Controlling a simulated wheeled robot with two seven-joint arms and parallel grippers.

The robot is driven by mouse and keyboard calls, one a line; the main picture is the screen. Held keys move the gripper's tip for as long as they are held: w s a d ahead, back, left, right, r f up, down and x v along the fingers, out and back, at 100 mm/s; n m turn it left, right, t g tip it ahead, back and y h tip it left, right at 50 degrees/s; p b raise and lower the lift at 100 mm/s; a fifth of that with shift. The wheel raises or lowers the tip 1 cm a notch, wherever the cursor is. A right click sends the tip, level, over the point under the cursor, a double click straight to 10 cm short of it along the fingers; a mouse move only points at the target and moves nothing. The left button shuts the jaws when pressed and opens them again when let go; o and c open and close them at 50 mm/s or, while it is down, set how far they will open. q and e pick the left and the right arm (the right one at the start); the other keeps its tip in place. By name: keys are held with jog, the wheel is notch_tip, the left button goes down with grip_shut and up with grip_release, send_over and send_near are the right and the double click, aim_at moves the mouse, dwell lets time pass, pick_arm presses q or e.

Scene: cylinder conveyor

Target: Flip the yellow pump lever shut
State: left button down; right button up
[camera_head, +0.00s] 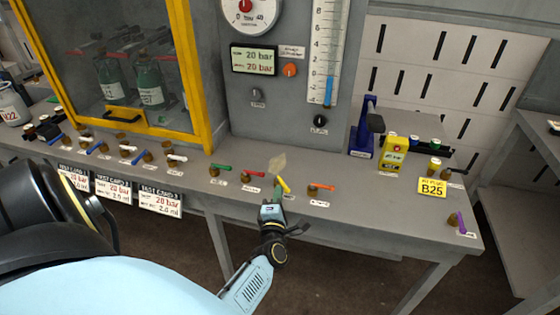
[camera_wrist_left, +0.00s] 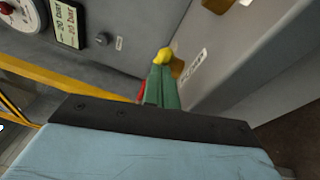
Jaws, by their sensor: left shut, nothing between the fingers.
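The yellow lever (camera_head: 284,184) sits on the front part of the bench in the head view, between a red lever and an orange lever. In the left wrist view the yellow lever (camera_wrist_left: 164,55) shows as a rounded yellow end just beyond my fingertips, beside a brown valve body (camera_wrist_left: 178,68). My left gripper (camera_head: 277,200) is shut and empty, close to the near side of the lever; its green fingers (camera_wrist_left: 160,88) are together. I cannot tell whether they touch the lever. My right gripper is not in view.
The red lever (camera_head: 252,173) is close on the left and the orange lever (camera_head: 322,187) on the right. A grey gauge panel (camera_head: 260,118) stands behind. A yellow-framed cabinet (camera_head: 205,85) is at left.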

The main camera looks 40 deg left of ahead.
aim_at(290, 201)
pick_arm(q)
jog(key=shift+w+d, duration=0.45)
jog(key=shift+w, duration=0.05)
jog(key=shift+w+d, duration=0.25)
jog(key=shift+w, duration=0.15)
jog(key=shift+w+d+b, duration=0.15)
jog(key=shift+w+b, duration=0.15)
jog(key=shift+b, duration=0.05)
jog(key=shift+w+d, duration=0.1)
jog(key=shift+w, duration=0.15)
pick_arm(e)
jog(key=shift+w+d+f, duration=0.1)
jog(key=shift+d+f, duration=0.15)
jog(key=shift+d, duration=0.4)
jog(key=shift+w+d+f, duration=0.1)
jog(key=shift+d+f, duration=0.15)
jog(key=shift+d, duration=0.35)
pick_arm(q)
jog(key=shift+w, duration=0.1)
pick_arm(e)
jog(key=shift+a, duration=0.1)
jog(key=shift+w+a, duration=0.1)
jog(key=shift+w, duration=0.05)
